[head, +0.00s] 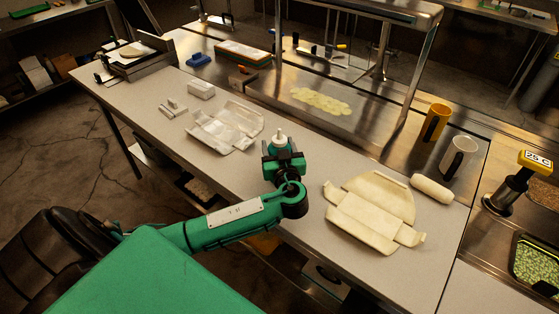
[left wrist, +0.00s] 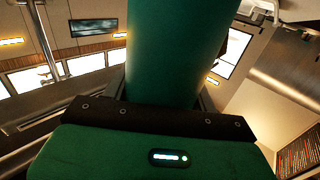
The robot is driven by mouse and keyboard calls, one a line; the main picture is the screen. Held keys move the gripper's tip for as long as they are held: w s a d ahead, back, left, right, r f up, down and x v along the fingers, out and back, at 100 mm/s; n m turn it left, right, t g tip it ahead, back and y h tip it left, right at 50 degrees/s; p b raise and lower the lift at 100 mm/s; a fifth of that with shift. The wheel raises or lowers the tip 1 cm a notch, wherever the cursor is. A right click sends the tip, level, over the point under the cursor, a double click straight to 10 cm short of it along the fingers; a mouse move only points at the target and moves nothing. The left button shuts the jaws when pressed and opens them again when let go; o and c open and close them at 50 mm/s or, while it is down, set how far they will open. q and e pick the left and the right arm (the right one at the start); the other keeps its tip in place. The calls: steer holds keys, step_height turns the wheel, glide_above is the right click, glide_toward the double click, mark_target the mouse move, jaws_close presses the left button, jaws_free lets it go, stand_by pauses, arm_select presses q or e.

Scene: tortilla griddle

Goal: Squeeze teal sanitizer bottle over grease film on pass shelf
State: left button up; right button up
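In the left wrist view the bottle (left wrist: 164,45) fills the middle as a teal cylinder, close against the gripper. The grease film (head: 320,101) is a yellowish blotchy patch on the steel pass shelf (head: 275,86), beyond the bottle and up to its right. The bottle is well apart from the film. My right gripper is not in view.
Steel shelf posts (head: 414,80) rise beside the film. A clear crumpled tray (head: 226,126) lies left of the bottle. A cream folded wrap (head: 372,212) and white roll (head: 431,188) lie right. Yellow (head: 436,122) and white (head: 458,157) mugs stand at the back right.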

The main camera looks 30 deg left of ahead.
arm_select(q)
steer(key=c, duration=0.6)
steer(key=shift+r, duration=0.55)
step_height(320, 180, up, 19)
steer(key=b, duration=0.3)
steer(key=shift+b, duration=0.3)
steer(key=o, duration=0.5)
steer(key=c, duration=1)
steer(key=shift+c, duration=0.2)
